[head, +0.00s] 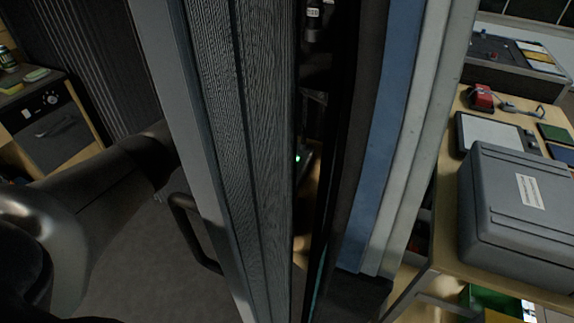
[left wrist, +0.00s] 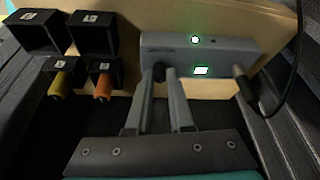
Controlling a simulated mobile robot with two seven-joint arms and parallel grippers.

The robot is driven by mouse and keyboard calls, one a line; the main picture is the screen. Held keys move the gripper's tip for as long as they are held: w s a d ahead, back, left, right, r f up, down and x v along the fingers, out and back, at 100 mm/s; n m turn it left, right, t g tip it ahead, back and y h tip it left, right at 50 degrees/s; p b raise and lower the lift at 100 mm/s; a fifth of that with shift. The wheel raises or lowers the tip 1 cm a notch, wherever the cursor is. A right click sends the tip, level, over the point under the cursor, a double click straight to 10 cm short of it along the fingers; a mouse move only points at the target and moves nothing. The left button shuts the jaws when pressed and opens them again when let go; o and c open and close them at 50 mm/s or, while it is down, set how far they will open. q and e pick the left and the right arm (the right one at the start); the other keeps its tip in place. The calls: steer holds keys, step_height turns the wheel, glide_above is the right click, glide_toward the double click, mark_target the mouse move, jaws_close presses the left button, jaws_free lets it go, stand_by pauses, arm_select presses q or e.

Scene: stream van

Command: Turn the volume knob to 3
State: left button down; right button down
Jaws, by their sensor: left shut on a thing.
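A grey box (left wrist: 215,45) is mounted on a light wooden panel in the left wrist view. It has a small round green light and a lit green-white display (left wrist: 201,71) on its front. A dark volume knob (left wrist: 158,73) sits at the box's lower left, largely hidden between the fingers of my left gripper (left wrist: 166,76). The left gripper is shut on this knob. The knob's setting and the display's figure are too small to read. In the head view my left arm passes behind the door panel, and its gripper is hidden. My right gripper is not in view.
A tall ribbed door panel (head: 245,150) blocks the head view's middle. Black holders with a yellow handle (left wrist: 62,80) and an orange handle (left wrist: 103,84) are left of the box. A black cable (left wrist: 292,75) hangs at right. A grey case (head: 515,220) sits on a bench.

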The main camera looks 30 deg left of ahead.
arm_select(q)
steer(key=c, duration=0.8)
jaws_free()
steer(key=p+v, duration=0.2)
steer(key=v, duration=1.3)
steer(key=shift+r, duration=0.15)
